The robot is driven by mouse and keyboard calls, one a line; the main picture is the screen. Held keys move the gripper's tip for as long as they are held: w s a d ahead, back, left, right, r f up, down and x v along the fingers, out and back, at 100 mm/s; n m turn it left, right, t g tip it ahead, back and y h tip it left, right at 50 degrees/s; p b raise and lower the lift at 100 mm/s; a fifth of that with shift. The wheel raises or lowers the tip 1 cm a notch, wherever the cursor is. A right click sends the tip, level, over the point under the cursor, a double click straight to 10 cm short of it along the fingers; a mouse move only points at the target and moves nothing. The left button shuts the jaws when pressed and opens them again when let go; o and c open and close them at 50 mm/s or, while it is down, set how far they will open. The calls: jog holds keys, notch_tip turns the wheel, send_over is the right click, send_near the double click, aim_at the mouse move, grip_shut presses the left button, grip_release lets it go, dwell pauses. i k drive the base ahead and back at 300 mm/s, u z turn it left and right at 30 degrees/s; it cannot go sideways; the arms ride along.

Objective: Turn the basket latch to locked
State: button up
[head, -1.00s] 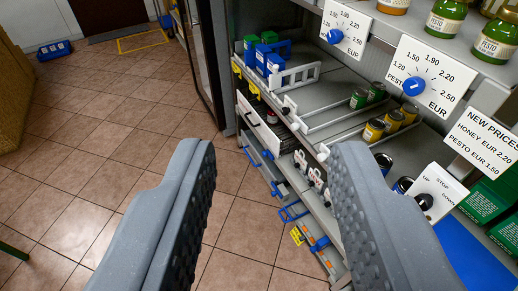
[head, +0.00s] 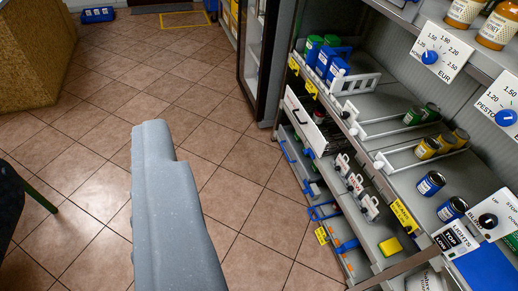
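A small blue basket or crate (head: 98,14) sits on the floor at the far back left. It is too small for me to make out a latch on it. Blue wire-like handles (head: 325,211) stick out from the low shelf at the right, and I cannot tell whether one is a latch. My gripper (head: 153,130) reaches over the floor, left of the shelves and touching nothing. It shows as one grey finger shape seen side-on, so the gap between the fingers is hidden. I see nothing held in it.
Shelves (head: 385,95) with jars, cans, price dials and switch plates fill the right side. A dark-framed glass door or cabinet (head: 258,55) stands behind them. A wooden counter (head: 30,60) is at left, with a dark object below it. The tiled floor between is clear.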

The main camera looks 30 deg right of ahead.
aim_at(306, 151)
jog(key=u, duration=1.15)
jog(key=i, duration=1.95)
jog(key=z, duration=3.1)
jog(key=i, duration=1.1)
